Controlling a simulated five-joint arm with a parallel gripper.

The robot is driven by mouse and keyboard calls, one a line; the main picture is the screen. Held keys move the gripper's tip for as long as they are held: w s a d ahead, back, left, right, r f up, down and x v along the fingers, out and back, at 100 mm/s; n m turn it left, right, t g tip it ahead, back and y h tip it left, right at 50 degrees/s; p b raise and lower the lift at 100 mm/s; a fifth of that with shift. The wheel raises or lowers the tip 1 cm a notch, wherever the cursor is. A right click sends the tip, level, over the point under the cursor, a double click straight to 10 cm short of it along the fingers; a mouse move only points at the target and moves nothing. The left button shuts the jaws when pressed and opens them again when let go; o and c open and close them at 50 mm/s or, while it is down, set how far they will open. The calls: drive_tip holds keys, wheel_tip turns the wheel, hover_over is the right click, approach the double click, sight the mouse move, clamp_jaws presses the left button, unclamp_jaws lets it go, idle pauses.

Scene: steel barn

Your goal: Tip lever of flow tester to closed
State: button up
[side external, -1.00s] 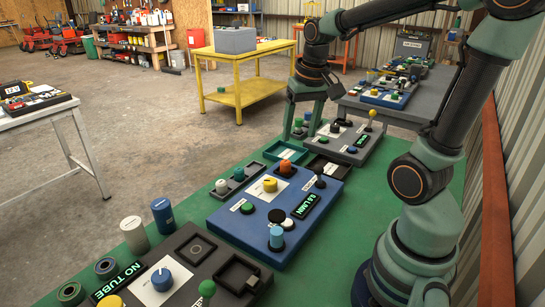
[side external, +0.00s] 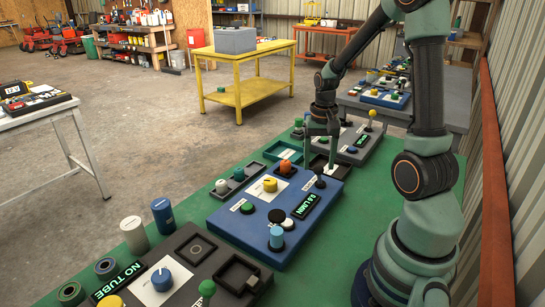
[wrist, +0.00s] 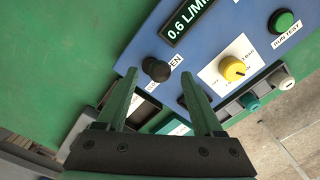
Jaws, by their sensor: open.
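The flow tester is a blue box (side external: 228,221) on the green bench, with a lit "0.6 L/MIN" display (side external: 307,205), also in the wrist view (wrist: 188,20). Its lever shows as a black round knob (wrist: 156,68) beside a partly covered label ending in "EN" (wrist: 175,61). In the side view the knob (side external: 320,183) sits at the box's far right corner. My gripper (side external: 320,160) points down just beyond that corner, open and empty. In the wrist view the fingertips (wrist: 158,77) stand either side of the knob, seemingly apart from it. The lever's tilt is hard to tell.
The tester also carries a yellow dial (wrist: 232,68) and a green run-test button (wrist: 285,20). A grey device (side external: 357,148) stands just beyond my gripper. A dark "NO TUBE" panel (side external: 190,285) lies nearer the camera. Small trays (side external: 285,151) line the bench's left side.

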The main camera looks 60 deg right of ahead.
sight(318, 169)
drive_tip(key=shift+f, duration=1.6)
clamp_jaws()
